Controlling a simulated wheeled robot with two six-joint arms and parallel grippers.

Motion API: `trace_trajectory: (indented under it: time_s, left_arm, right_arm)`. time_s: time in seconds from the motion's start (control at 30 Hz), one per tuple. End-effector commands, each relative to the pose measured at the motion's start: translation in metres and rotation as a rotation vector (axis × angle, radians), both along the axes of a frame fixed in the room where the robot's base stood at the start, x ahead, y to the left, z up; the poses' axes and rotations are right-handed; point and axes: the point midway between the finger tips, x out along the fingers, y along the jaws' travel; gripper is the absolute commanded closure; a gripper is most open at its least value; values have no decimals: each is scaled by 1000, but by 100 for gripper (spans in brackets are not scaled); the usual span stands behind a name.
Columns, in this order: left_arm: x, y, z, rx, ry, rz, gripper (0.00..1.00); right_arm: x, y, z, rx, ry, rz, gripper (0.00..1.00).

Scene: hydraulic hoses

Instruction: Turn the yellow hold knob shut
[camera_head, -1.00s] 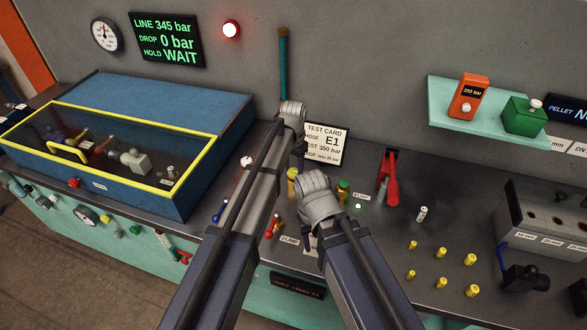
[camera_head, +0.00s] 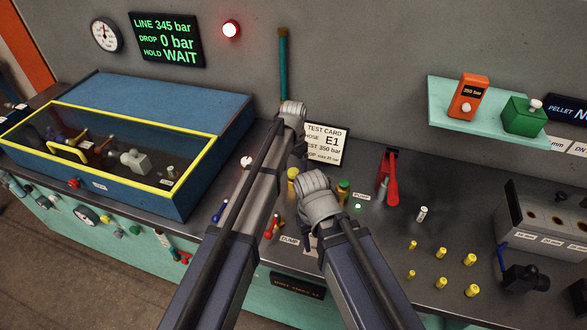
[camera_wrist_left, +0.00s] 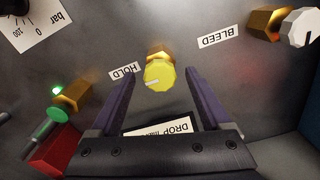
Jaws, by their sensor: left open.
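The yellow hold knob (camera_wrist_left: 160,76) sits in front of a brass fitting beside the HOLD label (camera_wrist_left: 124,71) in the left wrist view. A pale pointer mark on its face points left. My left gripper (camera_wrist_left: 158,80) is open, with one dark finger on each side of the knob and a visible gap on both sides. In the head view the yellow knob (camera_head: 292,177) shows just beside my left arm. My left gripper (camera_head: 299,156) is partly hidden there by its own arm.
The wall display (camera_head: 166,40) reads line 345 bar, drop 0 bar, hold WAIT. A white bleed knob (camera_wrist_left: 303,27) and a green knob (camera_wrist_left: 52,133) flank the hold knob. A test card (camera_head: 325,146) and red-handled pump lever (camera_head: 388,177) stand nearby. A yellow-rimmed case (camera_head: 110,130) is left.

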Motion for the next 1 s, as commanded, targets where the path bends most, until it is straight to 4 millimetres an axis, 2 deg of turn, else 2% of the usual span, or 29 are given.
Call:
trace_trajectory:
  time_s: [0.37, 0.83, 1.0]
  left_arm:
    - [0, 0, 8, 0, 0, 1, 19]
    - [0, 0, 66, 0, 0, 0, 19]
    - [0, 0, 78, 0, 0, 0, 19]
  right_arm:
    - [0, 0, 8, 0, 0, 0, 50]
    - [0, 0, 66, 0, 0, 2, 50]
    - [0, 0, 78, 0, 0, 2, 50]
